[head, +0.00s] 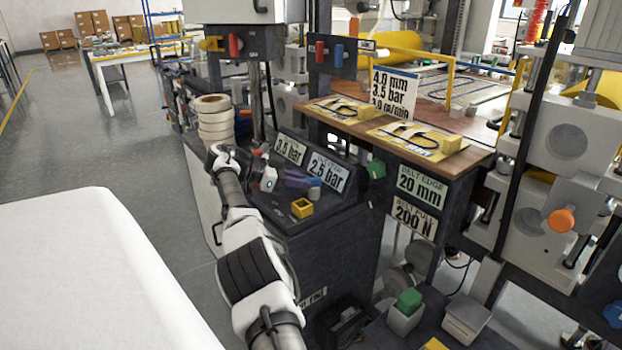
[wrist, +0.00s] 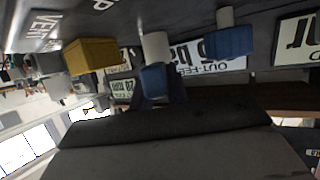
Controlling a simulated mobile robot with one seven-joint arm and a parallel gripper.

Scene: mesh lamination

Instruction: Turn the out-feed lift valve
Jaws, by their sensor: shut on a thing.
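My gripper (head: 296,181) reaches from the left over the dark console, in front of the sloped 2.5 bar plate (head: 328,172). It is shut on a blue valve knob (head: 315,189) with a pale stem. In the wrist view, which is upside down, this knob (wrist: 154,82) is at the dark fingertips (wrist: 172,92). The upside-down plate behind it reads OUT-FEED (wrist: 222,65). A second blue knob (wrist: 228,42) stands apart to the right in the wrist view. How far the held knob is turned cannot be told.
A yellow block-shaped knob (head: 302,208) sits close in front of the gripper, near VENT lettering. A 3.5 bar plate (head: 290,149) and stacked rolls (head: 214,120) stand to the left and behind. A green knob (head: 376,169) is to the right.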

